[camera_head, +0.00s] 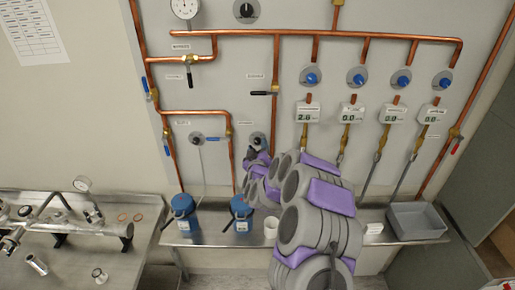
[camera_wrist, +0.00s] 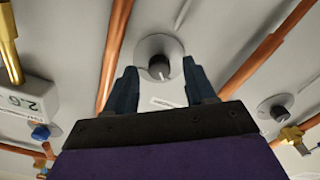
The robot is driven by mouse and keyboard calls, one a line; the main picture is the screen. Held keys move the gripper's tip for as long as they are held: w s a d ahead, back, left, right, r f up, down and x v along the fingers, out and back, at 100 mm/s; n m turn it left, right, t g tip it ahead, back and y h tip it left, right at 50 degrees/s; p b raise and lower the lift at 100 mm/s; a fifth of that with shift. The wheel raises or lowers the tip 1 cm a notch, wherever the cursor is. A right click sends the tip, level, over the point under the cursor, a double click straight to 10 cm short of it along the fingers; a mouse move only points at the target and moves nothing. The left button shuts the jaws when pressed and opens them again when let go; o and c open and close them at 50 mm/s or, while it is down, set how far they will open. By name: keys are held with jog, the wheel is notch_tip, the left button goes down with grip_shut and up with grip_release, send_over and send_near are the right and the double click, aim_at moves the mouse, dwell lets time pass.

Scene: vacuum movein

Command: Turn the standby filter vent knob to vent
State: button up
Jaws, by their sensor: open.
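A dark round knob (camera_wrist: 159,67) on a grey disc sits between my gripper's fingertips in the wrist view, with a pale mark on its lower side there. In the head view the same knob (camera_head: 257,140) is on the wall panel, just above my gripper (camera_head: 251,153). My gripper (camera_wrist: 160,70) is open, one blue finger on each side of the knob; I cannot tell whether they touch it. A second, similar knob (camera_head: 197,139) is to its left, and shows at right in the wrist view (camera_wrist: 277,111). The labels are too small to read.
Copper pipes (camera_head: 275,75) run around the knobs. Small displays (camera_head: 307,113) and blue valves (camera_head: 311,78) are to the right. Blue canisters (camera_head: 184,210) and a grey tray (camera_head: 417,221) stand on the shelf below. A bench with fittings (camera_head: 110,229) is at left.

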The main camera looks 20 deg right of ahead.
jog(key=shift+w+d, duration=0.2)
jog(key=shift+w, duration=0.3)
grip_shut()
dwell(0.3)
